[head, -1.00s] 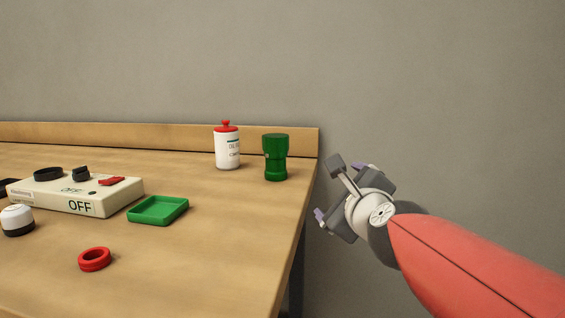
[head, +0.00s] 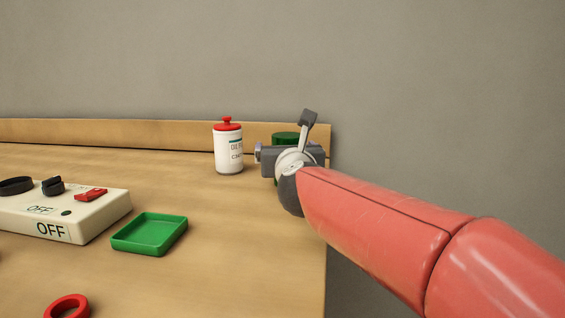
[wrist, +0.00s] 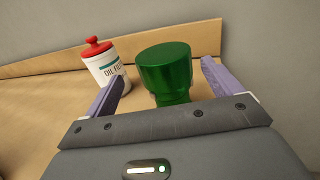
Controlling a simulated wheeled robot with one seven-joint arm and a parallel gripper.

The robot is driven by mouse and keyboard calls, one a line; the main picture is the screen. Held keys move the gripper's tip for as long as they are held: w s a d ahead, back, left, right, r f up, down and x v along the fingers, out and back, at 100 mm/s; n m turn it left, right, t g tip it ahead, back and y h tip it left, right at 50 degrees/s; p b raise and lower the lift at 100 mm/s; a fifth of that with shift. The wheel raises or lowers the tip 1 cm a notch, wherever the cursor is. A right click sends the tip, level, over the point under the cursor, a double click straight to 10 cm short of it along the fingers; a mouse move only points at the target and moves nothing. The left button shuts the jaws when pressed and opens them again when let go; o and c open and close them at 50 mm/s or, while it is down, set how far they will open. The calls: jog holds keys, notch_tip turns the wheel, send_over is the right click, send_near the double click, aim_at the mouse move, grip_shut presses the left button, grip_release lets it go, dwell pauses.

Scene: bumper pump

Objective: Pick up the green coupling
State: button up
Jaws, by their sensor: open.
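The green coupling (wrist: 166,72) stands upright near the back right corner of the bench, wide at the top and narrower below. In the head view only its top (head: 285,137) shows; my gripper and arm hide most of the rest. My gripper (wrist: 160,84) is open, with its purple fingers to the left and right of the coupling in the wrist view. The coupling appears between or just beyond the fingertips; I cannot tell how far in it is. No contact with either finger is visible. The coupling's base is hidden behind the gripper body.
A white bottle with a red lid (head: 228,148) stands just left of the coupling, close to the left finger in the wrist view. A green tray (head: 150,234), a control box (head: 65,215) and a red ring (head: 68,306) lie further left. A wooden ledge (head: 120,132) runs behind.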

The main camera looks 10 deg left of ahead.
jog(key=x, duration=0.5)
jog(key=shift+w+d+f+p, duration=0.2)
jog(key=shift+w+f+p, duration=0.1)
jog(key=shift+w+p, duration=0.1)
jog(key=c, duration=1.2)
jog(key=shift+c, duration=0.4)
jog(key=shift+r, duration=0.15)
